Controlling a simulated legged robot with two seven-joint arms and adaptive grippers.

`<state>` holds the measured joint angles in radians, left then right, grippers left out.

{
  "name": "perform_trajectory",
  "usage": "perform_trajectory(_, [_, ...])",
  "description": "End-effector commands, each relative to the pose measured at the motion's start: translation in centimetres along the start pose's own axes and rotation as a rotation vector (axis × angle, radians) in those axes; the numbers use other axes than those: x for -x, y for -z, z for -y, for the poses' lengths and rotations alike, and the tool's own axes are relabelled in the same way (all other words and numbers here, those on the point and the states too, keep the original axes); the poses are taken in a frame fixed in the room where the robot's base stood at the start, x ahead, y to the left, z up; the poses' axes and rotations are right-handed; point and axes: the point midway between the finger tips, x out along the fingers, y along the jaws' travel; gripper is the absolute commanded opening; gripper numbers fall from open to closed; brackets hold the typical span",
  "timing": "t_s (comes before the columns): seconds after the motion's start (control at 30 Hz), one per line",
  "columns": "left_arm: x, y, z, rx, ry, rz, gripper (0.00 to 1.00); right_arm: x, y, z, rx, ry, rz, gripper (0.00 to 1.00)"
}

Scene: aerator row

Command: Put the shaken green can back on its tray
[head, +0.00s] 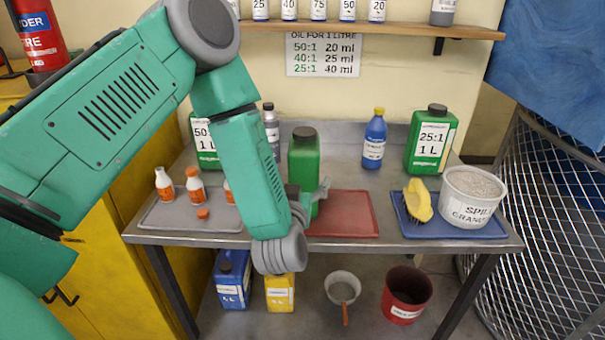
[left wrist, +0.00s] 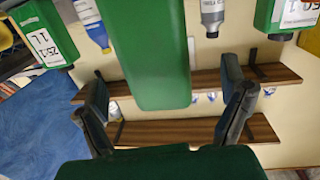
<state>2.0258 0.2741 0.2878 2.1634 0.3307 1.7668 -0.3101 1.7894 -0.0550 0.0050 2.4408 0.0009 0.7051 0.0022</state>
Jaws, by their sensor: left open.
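The green can (head: 304,160) with a dark cap stands upright at the middle of the bench, at the left end of the red tray (head: 345,213). My left arm hides its lower part, so I cannot tell whether its base rests fully on the tray. My left gripper (head: 318,194) is beside the can, low on its right side. In the left wrist view, which is upside down, the green can (left wrist: 157,50) shows between the two spread fingers of the left gripper (left wrist: 165,85), with gaps on both sides. My right gripper is not in view.
A grey tray (head: 165,215) with small orange-labelled bottles lies left. A blue tray (head: 470,232) with a yellow brush (head: 418,200) and granule tub (head: 470,198) lies right. Labelled green cans (head: 432,140), a blue bottle (head: 375,140) and a grey bottle (head: 271,130) stand behind.

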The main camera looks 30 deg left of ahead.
Motion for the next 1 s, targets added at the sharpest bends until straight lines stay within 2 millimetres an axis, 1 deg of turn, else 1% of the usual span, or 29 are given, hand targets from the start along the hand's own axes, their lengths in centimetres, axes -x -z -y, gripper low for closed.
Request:
perform_trajectory(0.03, [1.3,-0.1,-0.2,-0.003,-0.005,0.002,0.9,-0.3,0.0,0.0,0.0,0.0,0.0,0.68])
perform_trajectory(0.1, [2.7,-0.1,-0.3,-0.004,-0.004,0.002,0.9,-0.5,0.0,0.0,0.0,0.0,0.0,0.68])
perform_trajectory(0.23, [4.7,-0.1,-0.2,-0.002,-0.003,0.002,0.9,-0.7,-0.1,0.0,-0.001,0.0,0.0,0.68])
perform_trajectory(0.4, [5.9,-0.1,0.0,0.0,-0.002,0.001,0.9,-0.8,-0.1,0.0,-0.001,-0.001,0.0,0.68])
perform_trajectory(0.53, [6.0,-0.1,0.1,0.002,-0.002,0.003,0.9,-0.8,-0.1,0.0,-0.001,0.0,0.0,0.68])
perform_trajectory(0.57, [6.1,-0.4,0.1,0.001,-0.007,0.011,0.9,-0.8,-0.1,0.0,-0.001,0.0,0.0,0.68])
perform_trajectory(0.6, [6.2,-1.1,0.0,-0.003,-0.021,0.034,0.9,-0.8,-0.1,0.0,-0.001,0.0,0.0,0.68])
perform_trajectory(0.67, [6.7,-3.0,-0.4,-0.016,-0.06,0.1,0.9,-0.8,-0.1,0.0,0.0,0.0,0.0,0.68])
perform_trajectory(0.77, [9.1,-8.8,-1.1,-0.056,-0.167,0.31,0.9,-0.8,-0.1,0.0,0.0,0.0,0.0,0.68])
perform_trajectory(0.8, [10.7,-11.7,-1.1,-0.079,-0.215,0.422,0.9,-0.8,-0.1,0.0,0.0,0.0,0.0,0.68])
perform_trajectory(0.87, [13.7,-16.0,-0.6,-0.121,-0.279,0.602,0.9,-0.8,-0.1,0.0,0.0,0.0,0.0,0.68])
perform_trajectory(0.9, [16.0,-18.5,0.0,-0.154,-0.314,0.725,0.9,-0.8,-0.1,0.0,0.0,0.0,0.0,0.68])
perform_trajectory(0.97, [19.5,-21.7,1.4,-0.205,-0.351,0.899,0.9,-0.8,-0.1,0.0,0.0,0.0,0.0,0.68])
perform_trajectory(1.0, [21.9,-23.3,2.5,-0.239,-0.367,1.007,0.9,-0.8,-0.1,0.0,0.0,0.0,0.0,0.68])
